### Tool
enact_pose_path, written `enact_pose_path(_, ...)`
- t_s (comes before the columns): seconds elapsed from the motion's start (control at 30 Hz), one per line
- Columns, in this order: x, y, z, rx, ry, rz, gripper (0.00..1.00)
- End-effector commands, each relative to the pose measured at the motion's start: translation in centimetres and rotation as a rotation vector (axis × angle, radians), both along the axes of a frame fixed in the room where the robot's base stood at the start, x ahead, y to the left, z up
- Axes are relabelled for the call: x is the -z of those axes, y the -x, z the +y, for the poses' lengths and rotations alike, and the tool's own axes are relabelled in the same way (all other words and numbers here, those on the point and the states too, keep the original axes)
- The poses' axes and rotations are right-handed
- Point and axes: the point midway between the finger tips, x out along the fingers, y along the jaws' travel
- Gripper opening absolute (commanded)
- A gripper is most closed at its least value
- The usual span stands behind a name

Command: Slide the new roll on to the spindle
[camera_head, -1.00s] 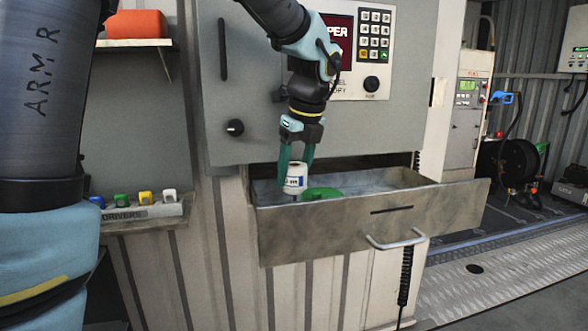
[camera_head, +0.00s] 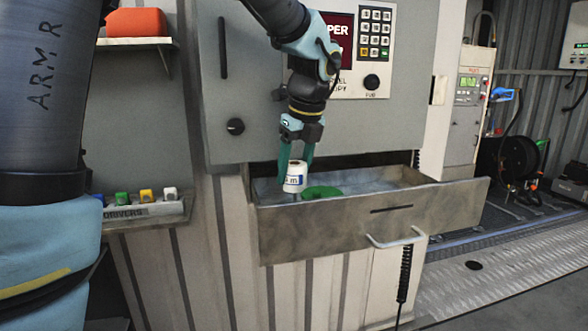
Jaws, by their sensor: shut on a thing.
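A white paper roll with blue print (camera_head: 295,178) is held upright between the green fingers of my gripper (camera_head: 296,165). The roll is at the front left of the open drawer (camera_head: 340,231), with its lower end close to the drawer's front rim. A thin dark piece shows just under the roll; I cannot tell whether it is the spindle or whether the roll is around it. A green round part (camera_head: 322,192) lies in the drawer to the right of the roll.
The grey cabinet front with a keypad (camera_head: 375,33) and a black knob (camera_head: 235,127) rises behind my arm. A ledge with coloured-handled drivers (camera_head: 145,211) is at the left. An orange box (camera_head: 136,22) sits on a shelf above. The drawer's right side is clear.

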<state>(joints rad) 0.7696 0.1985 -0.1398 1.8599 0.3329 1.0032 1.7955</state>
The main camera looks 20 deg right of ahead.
Motion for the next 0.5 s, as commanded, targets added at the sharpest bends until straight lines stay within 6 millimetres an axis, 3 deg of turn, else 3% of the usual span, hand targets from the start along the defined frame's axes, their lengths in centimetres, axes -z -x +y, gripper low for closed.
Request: enact_pose_path(0.5, 1.3, 0.0, 0.0, -0.001, 0.000, 0.000, 0.03)
